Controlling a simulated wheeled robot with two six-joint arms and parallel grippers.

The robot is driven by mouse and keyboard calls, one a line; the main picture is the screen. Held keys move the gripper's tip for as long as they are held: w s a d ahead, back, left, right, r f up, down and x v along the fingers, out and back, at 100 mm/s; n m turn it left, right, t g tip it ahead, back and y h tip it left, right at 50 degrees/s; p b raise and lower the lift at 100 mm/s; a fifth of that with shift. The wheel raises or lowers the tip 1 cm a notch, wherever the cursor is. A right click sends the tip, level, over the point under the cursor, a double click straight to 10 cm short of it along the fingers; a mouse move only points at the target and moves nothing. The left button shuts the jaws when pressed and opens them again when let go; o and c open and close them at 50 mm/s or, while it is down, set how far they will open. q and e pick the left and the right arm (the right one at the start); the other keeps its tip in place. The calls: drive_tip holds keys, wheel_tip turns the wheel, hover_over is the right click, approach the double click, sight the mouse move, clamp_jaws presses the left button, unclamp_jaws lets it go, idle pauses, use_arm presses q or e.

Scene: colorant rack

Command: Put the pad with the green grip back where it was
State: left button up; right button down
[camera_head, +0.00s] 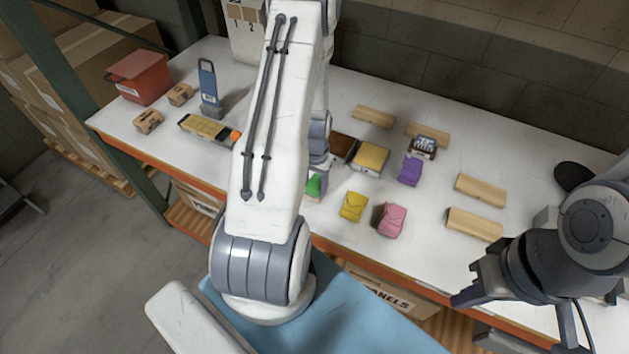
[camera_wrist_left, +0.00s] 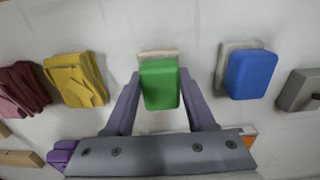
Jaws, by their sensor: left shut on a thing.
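The pad with the green grip (camera_wrist_left: 160,85) is between the two fingers of my left gripper (camera_wrist_left: 161,98) in the left wrist view. The fingers are shut on the sides of the green grip, and a strip of its pale pad (camera_wrist_left: 158,54) shows past it. Whether the pad touches the white table is hard to tell. In the head view only part of the green grip (camera_head: 314,186) shows beside my left arm, which hides that gripper. A pad with a blue grip (camera_wrist_left: 250,75) stands to the right in the left wrist view. My right gripper (camera_head: 470,280) is empty, its fingers apart, near the table's front right.
A yellow-topped block (camera_head: 370,157) sits behind. A red bin (camera_head: 140,77) stands at the left end.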

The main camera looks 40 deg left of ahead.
sight(315, 183)
use_arm(q)
drive_tip(key=shift+f, duration=0.2)
drive_tip(key=o, duration=1.2)
drive_tip(key=shift+r, duration=0.25)
drive_tip(key=shift+w+r, duration=0.1)
drive_tip(key=shift+r, duration=0.05)
drive_tip(key=shift+r+b, duration=1.45)
drive_tip(key=shift+r, duration=4.35)
